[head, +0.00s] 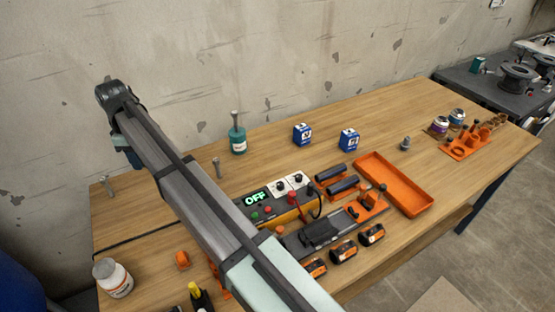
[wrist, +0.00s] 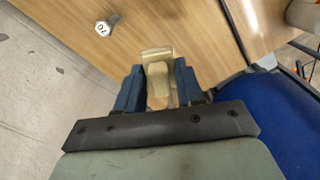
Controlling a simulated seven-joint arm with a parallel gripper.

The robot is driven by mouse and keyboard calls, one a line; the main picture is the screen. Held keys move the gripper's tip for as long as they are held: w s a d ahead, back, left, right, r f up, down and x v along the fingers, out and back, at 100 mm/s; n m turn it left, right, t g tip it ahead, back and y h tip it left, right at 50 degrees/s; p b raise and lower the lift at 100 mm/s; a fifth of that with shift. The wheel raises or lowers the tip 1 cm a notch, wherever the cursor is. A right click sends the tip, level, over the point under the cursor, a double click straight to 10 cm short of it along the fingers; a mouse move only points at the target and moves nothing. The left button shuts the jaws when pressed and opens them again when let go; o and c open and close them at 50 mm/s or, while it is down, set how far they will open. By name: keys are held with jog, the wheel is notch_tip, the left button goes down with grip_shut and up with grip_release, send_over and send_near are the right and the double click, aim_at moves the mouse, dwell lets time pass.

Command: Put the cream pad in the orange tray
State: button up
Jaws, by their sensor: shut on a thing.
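The cream pad (wrist: 158,72) is between the two blue fingers of my gripper (wrist: 159,84) in the wrist view. The fingers are shut on it, and wood tabletop shows beyond it. The pad cannot be made out in the head view, where my arm crosses the left part of the table and hides its gripper end. The orange tray (head: 378,168) lies on the right half of the table in the head view, well apart from my arm. Its floor looks empty.
Blue boxes (head: 348,140) stand behind. A white jar (head: 113,278) is front left. A bolt marked 70 (wrist: 107,25) is near my gripper.

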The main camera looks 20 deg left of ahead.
jog(key=w+d+m, duration=0.3)
jog(key=w+d, duration=1.1)
jog(key=d, duration=0.1)
jog(key=m, duration=0.9)
send_over(390, 184)
notch_tip(390, 184, down, 4)
jog(key=shift+f, duration=5.55)
jog(key=shift+f, duration=0.1)
jog(key=o, duration=1)
